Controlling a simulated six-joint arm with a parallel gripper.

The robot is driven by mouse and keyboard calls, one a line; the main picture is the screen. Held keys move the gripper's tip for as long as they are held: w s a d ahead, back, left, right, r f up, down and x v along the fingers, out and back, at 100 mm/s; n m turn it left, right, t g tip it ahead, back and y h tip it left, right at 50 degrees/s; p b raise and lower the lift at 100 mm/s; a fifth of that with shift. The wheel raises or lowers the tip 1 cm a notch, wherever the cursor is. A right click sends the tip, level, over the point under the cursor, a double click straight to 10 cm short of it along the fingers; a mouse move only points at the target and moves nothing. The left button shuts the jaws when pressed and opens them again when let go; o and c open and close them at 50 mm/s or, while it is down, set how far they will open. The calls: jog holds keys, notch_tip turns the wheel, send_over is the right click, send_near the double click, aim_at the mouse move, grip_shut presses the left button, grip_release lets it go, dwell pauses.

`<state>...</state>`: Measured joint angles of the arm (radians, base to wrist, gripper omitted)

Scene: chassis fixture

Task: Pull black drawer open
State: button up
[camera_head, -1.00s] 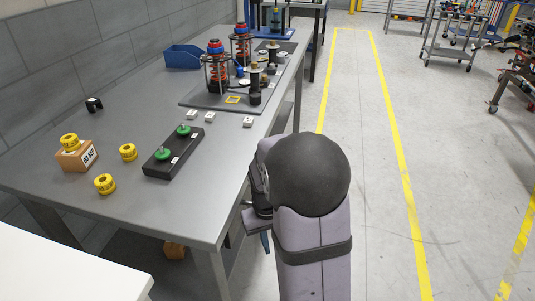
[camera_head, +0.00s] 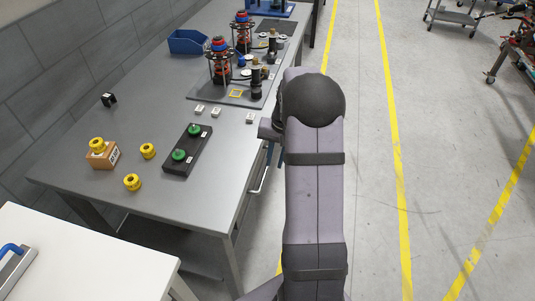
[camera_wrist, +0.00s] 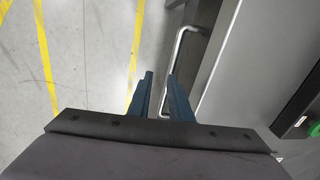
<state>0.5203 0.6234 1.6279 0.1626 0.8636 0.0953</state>
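A silver bar handle (camera_wrist: 178,50) runs along the table's side edge in the wrist view. It also shows below the table edge in the head view (camera_head: 263,178). The black drawer's front (camera_wrist: 205,12) is a narrow dark strip behind the handle, mostly hidden under the tabletop. My gripper (camera_wrist: 161,76) is open, its two blue fingers apart and pointing at the handle. The right finger overlaps the bar in the wrist view, and part of the bar shows between the fingers. I cannot tell whether they touch. In the head view my arm mostly hides the gripper.
The grey table (camera_head: 130,187) bears a black block with green knobs (camera_head: 187,150), yellow rings, a blue bin (camera_head: 188,42) and spring assemblies. A white surface (camera_head: 90,255) stands at the lower left. Open floor with yellow lines (camera_head: 395,130) lies to the right.

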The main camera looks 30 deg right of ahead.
aim_at(266, 169)
jog(key=shift+m+t+y, duration=0.3)
jog(key=shift+m, duration=0.1)
jog(key=shift+w+a+f+p, duration=0.2)
jog(key=shift+w+f+p, duration=0.25)
jog(key=shift+f, duration=0.35)
jog(key=shift+w+a+f+p, duration=0.2)
jog(key=shift+w+f+p, duration=0.25)
jog(key=shift+f, duration=0.4)
jog(key=shift+w+a+f+p, duration=0.2)
jog(key=shift+w+f+p, duration=0.1)
jog(key=shift+w+f, duration=0.4)
jog(key=shift+s+f, duration=0.1)
jog(key=shift+s, duration=0.05)
jog(key=shift+c, duration=0.6)
grip_shut()
